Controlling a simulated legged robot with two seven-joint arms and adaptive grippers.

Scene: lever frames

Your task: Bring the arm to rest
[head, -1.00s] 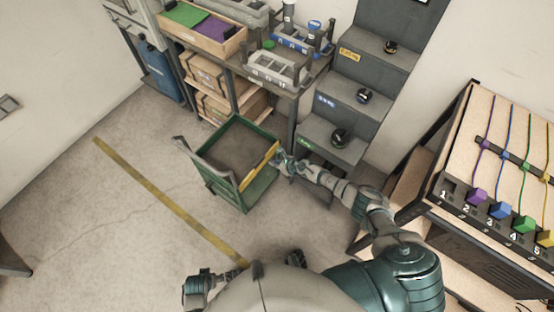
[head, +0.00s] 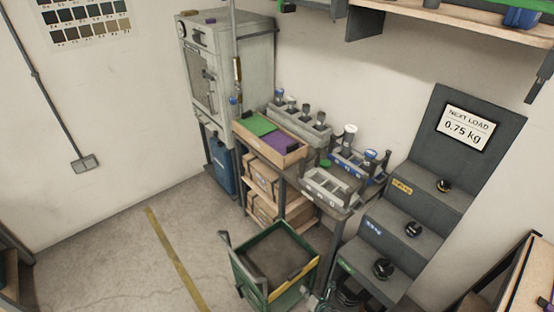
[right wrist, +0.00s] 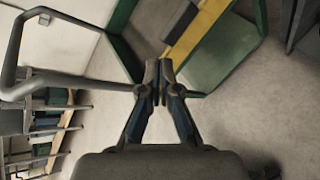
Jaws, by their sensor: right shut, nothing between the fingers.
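My right gripper (head: 318,301) is at the bottom edge of the head view, beside the right side of the green cart. In the right wrist view the two fingers (right wrist: 158,72) are shut together with nothing between them. The green cart (head: 290,296) has an open top, a yellow front rim and a grey push handle at its left. In the right wrist view the cart's green frame (right wrist: 222,66) and yellow rim (right wrist: 199,30) lie beyond the fingertips, and the grey handle bar (right wrist: 85,84) is to the left. I cannot tell whether the fingers touch the cart. My left gripper is out of view.
A stepped grey stand (head: 405,232) with round black weights and a "0.75 kg" sign is at the right. A shelf with trays (head: 295,160) and boxes stands behind the cart. Open floor (head: 110,270) with a yellow line (head: 177,258) is at the left.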

